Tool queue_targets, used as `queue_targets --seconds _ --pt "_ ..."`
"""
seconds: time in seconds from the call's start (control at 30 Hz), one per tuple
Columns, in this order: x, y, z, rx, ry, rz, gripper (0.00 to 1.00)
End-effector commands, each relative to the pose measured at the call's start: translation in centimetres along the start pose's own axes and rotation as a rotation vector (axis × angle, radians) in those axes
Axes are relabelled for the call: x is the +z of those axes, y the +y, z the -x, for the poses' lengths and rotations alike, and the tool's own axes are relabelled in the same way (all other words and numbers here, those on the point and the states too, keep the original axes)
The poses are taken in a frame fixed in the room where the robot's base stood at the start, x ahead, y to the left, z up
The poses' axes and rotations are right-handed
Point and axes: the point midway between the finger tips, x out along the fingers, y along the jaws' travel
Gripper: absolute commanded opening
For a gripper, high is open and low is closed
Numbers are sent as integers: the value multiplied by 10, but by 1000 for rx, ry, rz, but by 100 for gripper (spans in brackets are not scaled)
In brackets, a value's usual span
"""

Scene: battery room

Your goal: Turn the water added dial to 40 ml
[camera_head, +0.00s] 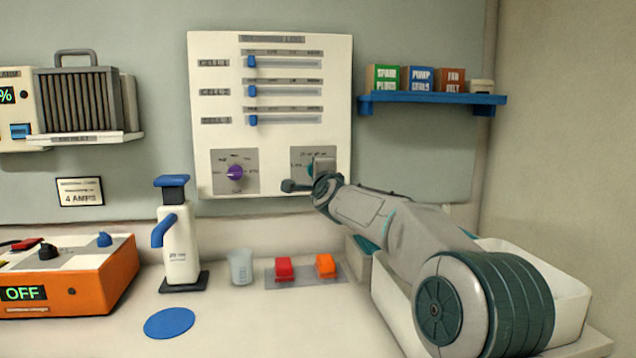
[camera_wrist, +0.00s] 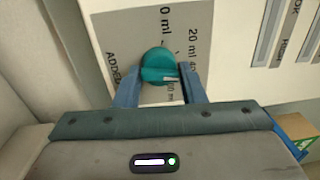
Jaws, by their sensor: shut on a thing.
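The water added dial (camera_wrist: 157,62) is a round teal knob on a grey plate in the wrist view. Labels for 0 ml, 20 ml and a partly hidden 40 run around it, with another ml label beside the right finger. A pale mark on the knob's grip lies towards the right finger; its exact reading is unclear. My gripper (camera_wrist: 160,80) has its two blue fingers on either side of the knob, shut on it. In the head view my gripper covers most of the dial's plate (camera_head: 299,155), at the lower right of the white panel (camera_head: 273,136).
A second dial (camera_head: 235,172), purple, sits to the left on the same panel, with three blue sliders above. A blue shelf (camera_head: 432,97) with small boxes is to the right. A dispenser bottle (camera_head: 179,240), a cup (camera_head: 240,267) and a white bin (camera_head: 560,290) stand below.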

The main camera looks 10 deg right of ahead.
Motion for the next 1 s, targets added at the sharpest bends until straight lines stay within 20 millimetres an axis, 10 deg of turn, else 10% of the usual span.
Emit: queue_targets --seconds 0.97,1.0 --pt "0 6 -1 8 16 -230 14" --pt "0 6 -1 8 16 -230 42"
